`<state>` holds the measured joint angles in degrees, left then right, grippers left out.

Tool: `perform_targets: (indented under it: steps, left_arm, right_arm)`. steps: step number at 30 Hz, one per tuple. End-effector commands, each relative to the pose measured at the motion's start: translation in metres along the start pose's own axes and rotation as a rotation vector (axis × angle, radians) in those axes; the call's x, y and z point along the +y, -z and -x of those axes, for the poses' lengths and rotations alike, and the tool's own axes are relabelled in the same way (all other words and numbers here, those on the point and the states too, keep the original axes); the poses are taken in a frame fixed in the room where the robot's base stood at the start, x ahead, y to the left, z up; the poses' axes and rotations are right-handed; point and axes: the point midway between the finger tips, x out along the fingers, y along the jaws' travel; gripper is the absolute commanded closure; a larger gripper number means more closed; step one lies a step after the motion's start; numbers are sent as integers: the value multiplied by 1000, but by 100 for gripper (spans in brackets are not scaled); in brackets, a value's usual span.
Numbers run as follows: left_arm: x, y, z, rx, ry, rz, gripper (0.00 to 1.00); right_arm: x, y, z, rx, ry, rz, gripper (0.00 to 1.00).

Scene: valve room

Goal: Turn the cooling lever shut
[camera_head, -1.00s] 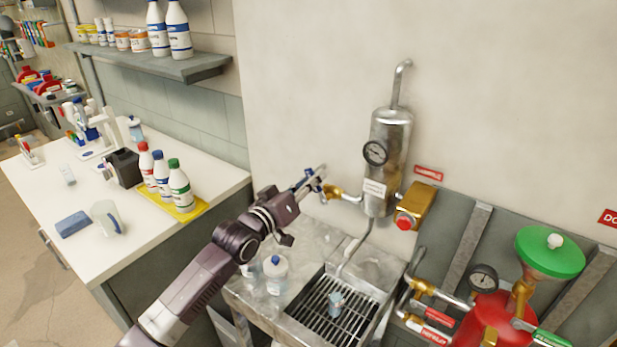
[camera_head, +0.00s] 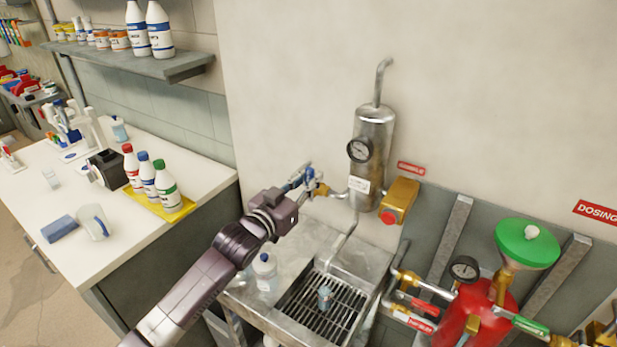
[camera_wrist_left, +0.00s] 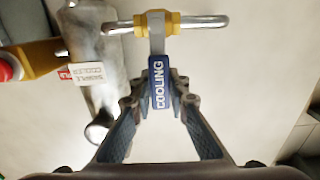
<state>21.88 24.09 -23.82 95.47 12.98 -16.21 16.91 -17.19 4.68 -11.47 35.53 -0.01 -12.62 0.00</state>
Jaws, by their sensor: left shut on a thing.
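The cooling lever has a grey stem and a blue handle marked COOLING (camera_wrist_left: 159,85). In the left wrist view it stands at about a right angle to its pipe (camera_wrist_left: 200,21), hanging from a yellow brass valve body (camera_wrist_left: 156,25). My left gripper (camera_wrist_left: 160,77) is shut on the blue handle, one finger on each side. In the head view my left gripper (camera_head: 300,182) is at the valve, left of the steel sample cooler cylinder (camera_head: 374,130), and partly hides the lever. My right gripper is not in view.
A brass box with a red button (camera_head: 398,200) sits right of the cylinder. Below is a steel sink with a grate (camera_head: 320,305) and a bottle (camera_head: 265,272) beside it. A white counter (camera_head: 60,200) with bottles is at left; a red vessel with a green funnel (camera_head: 527,243) is at right.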

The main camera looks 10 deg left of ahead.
Motion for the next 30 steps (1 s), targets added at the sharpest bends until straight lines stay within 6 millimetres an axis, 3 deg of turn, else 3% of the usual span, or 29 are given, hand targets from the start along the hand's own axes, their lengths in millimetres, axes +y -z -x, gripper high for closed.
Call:
perform_targets:
  steps: [11,12,17,26,30]
  left_arm:
    - [1,-4,0,-7,0,-13,100]
    - [1,-4,0,-7,0,-13,82]
    - [1,-3,0,-5,0,-10,66]
    - [0,-2,2,-3,0,-7,66]
    - [0,-2,16,-3,0,-7,66]
  right_arm:
    - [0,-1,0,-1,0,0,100]
    - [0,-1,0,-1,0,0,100]
    - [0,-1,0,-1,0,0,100]
    - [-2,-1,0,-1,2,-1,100]
    - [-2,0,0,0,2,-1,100]
